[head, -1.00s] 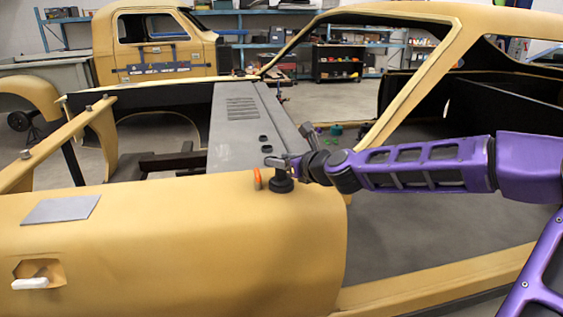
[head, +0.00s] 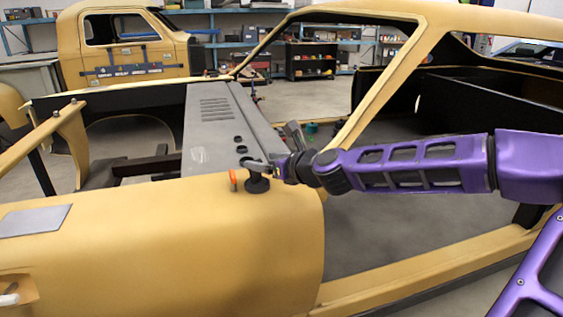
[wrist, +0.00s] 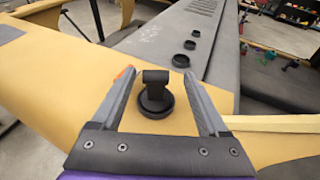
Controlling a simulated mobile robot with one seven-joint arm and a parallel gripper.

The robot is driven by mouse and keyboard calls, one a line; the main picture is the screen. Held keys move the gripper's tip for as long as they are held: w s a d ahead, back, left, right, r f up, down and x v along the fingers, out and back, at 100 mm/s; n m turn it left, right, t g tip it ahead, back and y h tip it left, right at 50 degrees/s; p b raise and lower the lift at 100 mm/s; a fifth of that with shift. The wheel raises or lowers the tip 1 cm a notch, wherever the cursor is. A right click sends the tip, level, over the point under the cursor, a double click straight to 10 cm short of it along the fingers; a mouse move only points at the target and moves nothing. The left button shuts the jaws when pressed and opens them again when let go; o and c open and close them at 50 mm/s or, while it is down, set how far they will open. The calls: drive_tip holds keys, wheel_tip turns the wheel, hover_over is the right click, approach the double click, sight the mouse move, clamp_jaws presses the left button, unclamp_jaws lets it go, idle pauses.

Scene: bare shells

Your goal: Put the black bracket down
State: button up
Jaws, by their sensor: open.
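The black bracket (wrist: 155,95) shows in the wrist view as an upright black piece with a round base, standing on the tan body panel (wrist: 55,115). It also shows in the head view (head: 257,184), near the panel's top right corner. My gripper (wrist: 160,75) is open, with one grey finger on each side of the bracket. I see gaps between the fingers and the bracket in the wrist view. In the head view my gripper (head: 262,166) is at the bracket's top, and its fingers are too small to tell apart. An orange piece (head: 233,180) is beside the bracket.
A grey vented panel (head: 215,120) lies beyond the bracket and carries several black round pieces (wrist: 181,61). A tan window pillar (head: 375,95) rises behind my arm. A flat grey plate (head: 35,220) lies on the tan panel at the left, with bare surface between.

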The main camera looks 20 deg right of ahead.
drive_tip(key=v, duration=0.8)
drive_tip(key=shift+p, duration=0.45)
